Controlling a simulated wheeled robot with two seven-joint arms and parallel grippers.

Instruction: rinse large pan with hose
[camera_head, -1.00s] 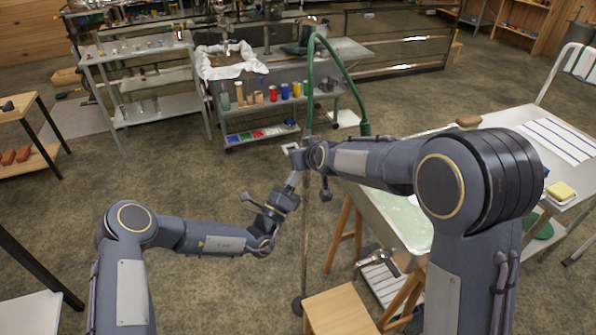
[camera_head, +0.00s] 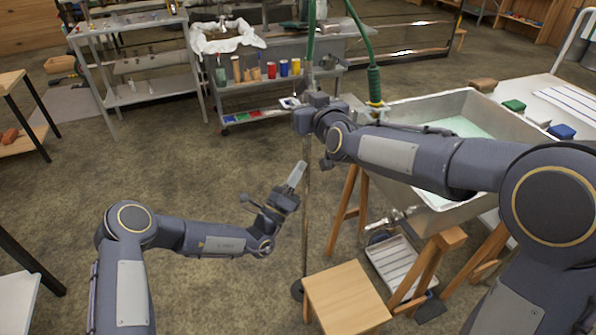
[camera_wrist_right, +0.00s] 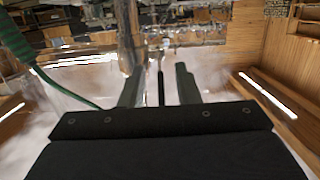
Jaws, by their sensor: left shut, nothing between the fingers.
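The large pan (camera_head: 405,116) is a metal tray on wooden trestles at the right, with pale green liquid inside. My right arm hides part of it. The green hose (camera_head: 358,25) arches from the top and hangs with its brass-tipped nozzle (camera_head: 375,90) at the pan's far left corner. It also shows at the left of the right wrist view (camera_wrist_right: 55,88). My right gripper (camera_wrist_right: 159,85) has its fingers apart, with no hose between them. In the head view it is left of the nozzle, its fingers hidden. My left gripper (camera_head: 297,175) is shut and empty, pointing up, left of the pan.
A wooden stool (camera_head: 345,298) and a slatted tray (camera_head: 400,265) are below the pan. A table (camera_head: 540,95) behind holds green and blue blocks. A cart (camera_head: 270,95) with jars stands behind. Floor at centre left is clear.

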